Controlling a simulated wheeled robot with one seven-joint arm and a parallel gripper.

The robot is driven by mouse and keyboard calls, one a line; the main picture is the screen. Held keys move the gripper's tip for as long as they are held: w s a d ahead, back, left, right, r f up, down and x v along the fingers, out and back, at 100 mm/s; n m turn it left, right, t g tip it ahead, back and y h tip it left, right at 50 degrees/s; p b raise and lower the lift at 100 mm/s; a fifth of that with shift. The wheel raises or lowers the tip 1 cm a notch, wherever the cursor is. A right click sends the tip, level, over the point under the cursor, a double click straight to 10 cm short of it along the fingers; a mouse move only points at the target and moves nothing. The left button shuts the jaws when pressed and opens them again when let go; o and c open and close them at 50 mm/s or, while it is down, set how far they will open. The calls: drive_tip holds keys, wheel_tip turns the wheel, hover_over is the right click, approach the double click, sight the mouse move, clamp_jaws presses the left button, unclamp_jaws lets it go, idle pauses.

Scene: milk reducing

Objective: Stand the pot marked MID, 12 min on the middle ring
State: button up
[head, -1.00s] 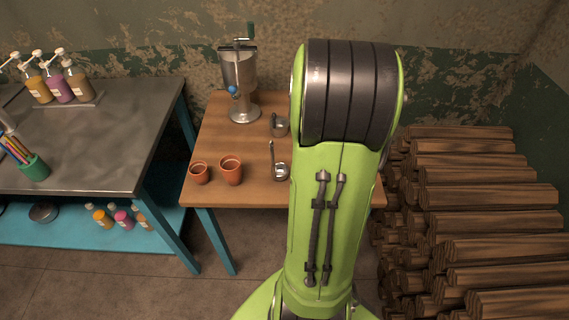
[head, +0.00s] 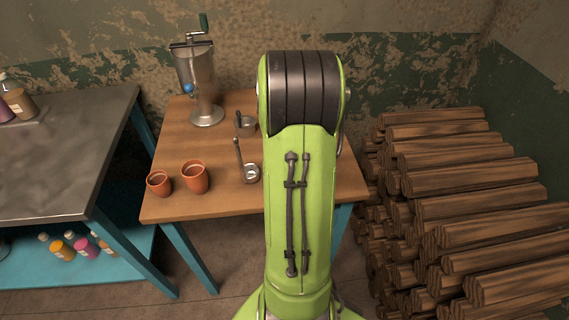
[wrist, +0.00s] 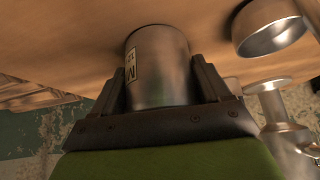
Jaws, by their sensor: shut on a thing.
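A metal pot (wrist: 160,50) is between the two fingers of my gripper (wrist: 160,78) in the wrist view, and the gripper is shut on it. Its pale label (wrist: 131,62) shows a large M with smaller marks below; the rest of the label is too small or turned away to read. In the head view my gripper and this pot are hidden behind my green arm. No ring for the pot can be made out in either view.
A wooden table (head: 225,197) bears a cranked metal urn (head: 200,85), a small metal pot (head: 246,127), a ladle (head: 249,173) and two terracotta cups (head: 194,177). Stacked logs (head: 460,200) stand right; a metal-topped bench (head: 60,170) stands left.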

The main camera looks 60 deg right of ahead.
drive_tip(key=shift+r, duration=0.1)
drive_tip(key=o, duration=1.2)
